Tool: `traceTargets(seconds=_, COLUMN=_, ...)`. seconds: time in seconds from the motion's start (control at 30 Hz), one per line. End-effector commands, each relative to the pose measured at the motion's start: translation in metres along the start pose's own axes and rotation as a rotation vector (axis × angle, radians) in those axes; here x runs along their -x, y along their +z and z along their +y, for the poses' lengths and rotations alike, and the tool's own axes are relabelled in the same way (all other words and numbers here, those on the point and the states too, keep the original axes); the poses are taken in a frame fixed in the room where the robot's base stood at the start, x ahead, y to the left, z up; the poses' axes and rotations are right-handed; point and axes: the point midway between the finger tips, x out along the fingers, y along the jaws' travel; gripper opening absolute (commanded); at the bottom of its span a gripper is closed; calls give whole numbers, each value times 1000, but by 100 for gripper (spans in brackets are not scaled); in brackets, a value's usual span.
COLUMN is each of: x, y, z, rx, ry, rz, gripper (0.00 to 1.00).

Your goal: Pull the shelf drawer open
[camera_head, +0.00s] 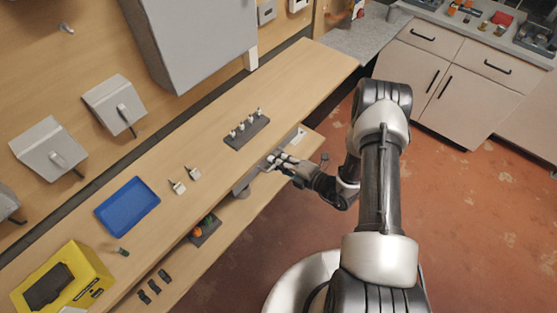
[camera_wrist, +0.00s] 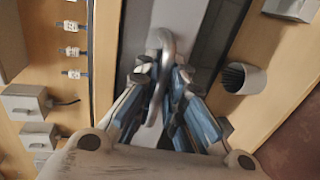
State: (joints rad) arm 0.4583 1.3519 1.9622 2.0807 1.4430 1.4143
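My gripper (camera_head: 274,159) reaches the drawer front from the right. In the wrist view my gripper (camera_wrist: 164,70) has one finger on each side of the handle, with the fingertips against it. Part of the drawer front is hidden behind my fingers. I cannot tell whether the drawer is out at all.
The workbench (camera_head: 310,85) holds a dark strip with several small fittings (camera_head: 246,131), a blue tray (camera_head: 127,206) and a yellow box (camera_head: 62,280). The lower shelf (camera_head: 222,243) carries a dark tray (camera_head: 205,232). Open red floor (camera_head: 470,225) lies right of the bench. Cabinets (camera_head: 455,85) stand at the back.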

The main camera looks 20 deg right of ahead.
Motion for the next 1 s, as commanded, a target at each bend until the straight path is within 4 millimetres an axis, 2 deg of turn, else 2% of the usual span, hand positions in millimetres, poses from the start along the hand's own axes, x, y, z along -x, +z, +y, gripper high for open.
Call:
traceTargets(seconds=0.1, x=0, y=0, z=0, rx=0, ry=0, rz=0, gripper=0)
traceTargets(seconds=0.73, x=2, y=0, z=0, rx=0, ry=0, rz=0, gripper=0)
traceTargets(seconds=0.87, x=11, y=1, z=-2, rx=-2, ry=0, rz=-3, gripper=0)
traceTargets(seconds=1.0, x=31, y=2, z=-6, rx=-3, ry=0, rz=-5, gripper=0)
